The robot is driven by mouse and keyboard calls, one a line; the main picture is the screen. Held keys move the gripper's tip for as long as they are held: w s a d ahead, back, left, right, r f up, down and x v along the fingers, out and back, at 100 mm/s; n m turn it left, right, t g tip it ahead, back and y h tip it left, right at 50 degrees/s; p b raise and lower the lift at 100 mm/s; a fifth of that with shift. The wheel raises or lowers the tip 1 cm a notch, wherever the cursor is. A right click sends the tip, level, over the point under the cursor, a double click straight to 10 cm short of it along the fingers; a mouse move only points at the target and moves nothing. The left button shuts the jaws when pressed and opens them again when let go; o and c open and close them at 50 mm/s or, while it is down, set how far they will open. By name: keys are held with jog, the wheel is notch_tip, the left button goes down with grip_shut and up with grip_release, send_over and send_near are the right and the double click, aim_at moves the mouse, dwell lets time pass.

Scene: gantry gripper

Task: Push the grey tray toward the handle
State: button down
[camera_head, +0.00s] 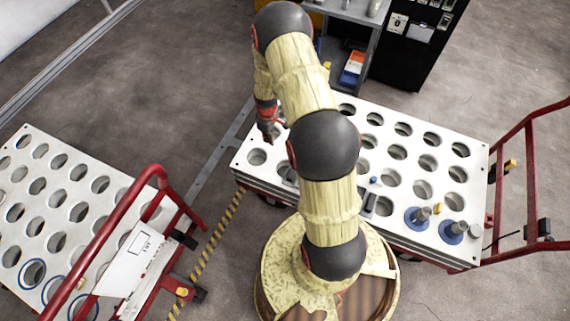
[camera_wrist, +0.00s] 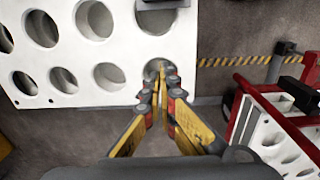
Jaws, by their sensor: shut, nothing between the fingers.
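The light grey-white tray (camera_head: 478,152), a board with rows of round holes, lies on a cart in the middle and right of the head view. Its corner end also shows in the wrist view (camera_wrist: 75,100). A red handle (camera_head: 497,180) stands at its right end. My gripper (camera_head: 269,134) is by the tray's left end, the end away from that handle. In the wrist view my gripper (camera_wrist: 161,70) has its fingertips together with nothing between them, over or beside a corner hole. I cannot tell whether they touch the tray. My arm hides part of the tray's middle.
Two blue discs with metal posts (camera_head: 418,217) stand at the tray's right front. A second holed cart (camera_head: 50,187) with a red handle (camera_head: 110,215) is at left. A yellow-black floor strip (camera_head: 215,240) runs between the carts. A dark cabinet (camera_head: 408,55) stands behind.

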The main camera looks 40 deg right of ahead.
jog(key=s+f+b, duration=0.1)
jog(key=f, duration=0.5)
jog(key=s+f+b, duration=0.1)
jog(key=f, duration=0.4)
jog(key=s+d+f+b, duration=0.1)
jog(key=f, duration=0.5)
jog(key=shift+d+f, duration=0.1)
jog(key=shift+f, duration=0.25)
jog(key=shift+n, duration=0.3)
jog(key=shift+s+d+r+b, duration=0.15)
jog(key=shift+s+d+b, duration=0.2)
jog(key=shift+s, duration=0.6)
jog(key=shift+s+d+r+b, duration=0.1)
jog(key=shift+s+d+b, duration=0.25)
jog(key=shift+s, duration=0.55)
jog(key=shift+d, duration=0.1)
jog(key=s+d, duration=0.1)
jog(key=s, duration=0.2)
jog(key=s+d+p, duration=0.1)
jog(key=s, duration=0.2)
jog(key=s+d, duration=0.1)
jog(key=s, duration=0.2)
jog(key=shift+d+p, duration=0.3)
jog(key=shift+p, duration=0.05)
